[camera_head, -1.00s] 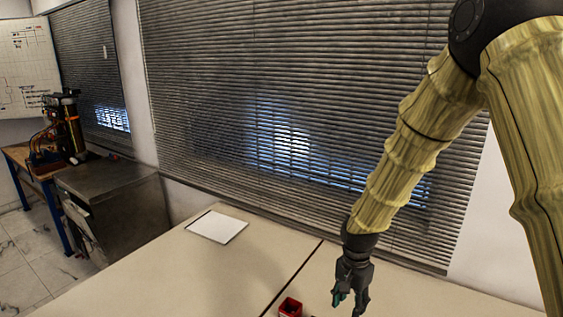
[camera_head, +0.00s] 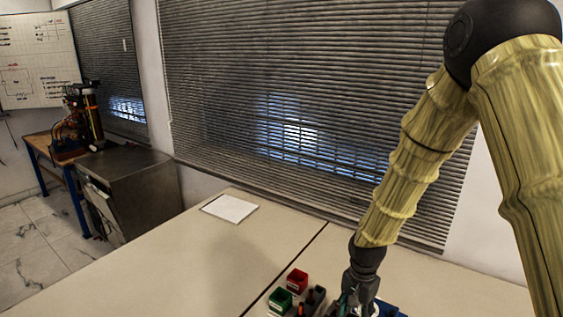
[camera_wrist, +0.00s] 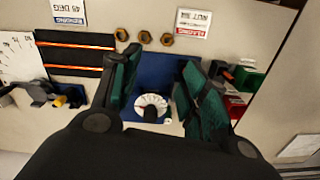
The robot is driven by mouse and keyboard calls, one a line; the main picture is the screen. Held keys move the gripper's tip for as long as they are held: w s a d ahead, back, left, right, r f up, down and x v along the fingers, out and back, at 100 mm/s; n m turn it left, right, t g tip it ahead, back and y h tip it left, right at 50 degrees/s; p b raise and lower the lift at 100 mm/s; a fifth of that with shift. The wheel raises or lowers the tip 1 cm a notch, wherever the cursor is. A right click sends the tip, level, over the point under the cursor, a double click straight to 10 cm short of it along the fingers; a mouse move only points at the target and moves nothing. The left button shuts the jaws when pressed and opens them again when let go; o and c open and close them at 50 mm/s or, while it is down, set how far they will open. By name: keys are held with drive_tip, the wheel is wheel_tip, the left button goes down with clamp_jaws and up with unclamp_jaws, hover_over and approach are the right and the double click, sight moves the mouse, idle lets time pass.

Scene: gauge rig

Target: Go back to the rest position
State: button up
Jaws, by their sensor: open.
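My gripper (camera_head: 358,306) hangs low over the near part of the table in the head view, its tips partly cut off by the frame's bottom edge. In the wrist view its two green-padded fingers (camera_wrist: 160,82) are spread apart. Between and below them is a blue plate (camera_wrist: 158,66) bearing a white, ribbed round piece with a dark centre (camera_wrist: 151,104). I see nothing held between the fingers. Whether they touch the round piece cannot be told. The arm reaches down from the upper right of the head view.
A red bin (camera_head: 297,280) and a green bin (camera_head: 280,300) stand left of the gripper. Several hex nuts (camera_wrist: 145,37) lie beyond the plate near labels. A black panel with orange strips (camera_wrist: 75,54) lies left. The table (camera_head: 160,262) is clear around a white sheet (camera_head: 229,208).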

drive_tip(key=s+f+n, duration=0.4)
drive_tip(key=s+f, duration=1.2)
drive_tip(key=f, duration=0.1)
drive_tip(key=s+d+f+n, duration=0.2)
drive_tip(key=s+f, duration=0.2)
drive_tip(key=s, duration=0.6)
drive_tip(key=s+d+f+n, duration=0.2)
drive_tip(key=s+f+n, duration=0.15)
drive_tip(key=s, duration=0.55)
wheel_tip(320, 180, down, 11)
drive_tip(key=m+b, duration=0.1)
drive_tip(key=b, duration=1)
drive_tip(key=shift+w+a, duration=0.15)
drive_tip(key=shift+a, duration=0.1)
drive_tip(key=shift+c, duration=1)
drive_tip(key=shift+w+a, duration=0.15)
